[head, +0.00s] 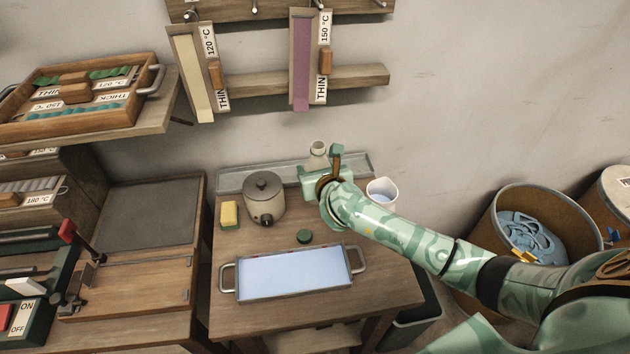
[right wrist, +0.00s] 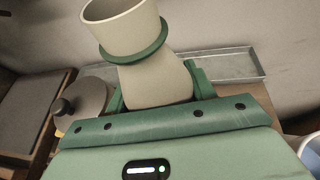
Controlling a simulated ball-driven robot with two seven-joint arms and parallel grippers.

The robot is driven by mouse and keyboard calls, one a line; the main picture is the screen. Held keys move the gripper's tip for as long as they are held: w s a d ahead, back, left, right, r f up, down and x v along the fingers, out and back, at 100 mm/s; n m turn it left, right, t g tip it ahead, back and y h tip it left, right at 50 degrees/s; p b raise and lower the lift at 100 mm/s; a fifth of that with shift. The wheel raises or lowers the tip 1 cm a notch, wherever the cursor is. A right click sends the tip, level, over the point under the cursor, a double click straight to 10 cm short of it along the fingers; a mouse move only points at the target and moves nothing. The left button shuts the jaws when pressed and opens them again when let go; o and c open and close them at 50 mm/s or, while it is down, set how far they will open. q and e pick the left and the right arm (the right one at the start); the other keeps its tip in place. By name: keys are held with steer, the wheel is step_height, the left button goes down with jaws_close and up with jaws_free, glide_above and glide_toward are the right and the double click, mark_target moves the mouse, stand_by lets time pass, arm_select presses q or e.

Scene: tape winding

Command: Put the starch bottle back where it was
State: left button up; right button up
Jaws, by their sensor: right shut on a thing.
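The starch bottle (head: 318,149) is pale beige with an open, wide mouth. It is at the back of the small wooden table, by the long metal tray (head: 232,182). My right gripper (head: 320,170) is shut on it and hides its lower part in the head view. In the right wrist view the bottle (right wrist: 155,75) stands between the two green fingers, with a green ring around its neck. Its base is hidden, so I cannot tell whether it touches a surface. A round green cap (head: 304,236) lies on the table. My left gripper is not in view.
A lidded pot (head: 264,199) and a yellow sponge (head: 230,215) stand left of the bottle. A white cup (head: 382,191) is close on the right. A handled tray of pale blue liquid (head: 293,273) fills the table's front. The wall is close behind.

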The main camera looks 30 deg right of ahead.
steer(key=shift+w+d+f, duration=0.1)
steer(key=shift+w+f, duration=0.05)
steer(key=shift+f, duration=0.15)
steer(key=f+b, duration=0.1)
steer(key=f, duration=0.2)
steer(key=shift+w+f+b, duration=0.2)
steer(key=shift+f+b, duration=0.05)
steer(key=shift+b, duration=0.15)
steer(key=shift+r, duration=0.1)
steer(key=o, duration=1.2)
steer(key=shift+f, duration=0.2)
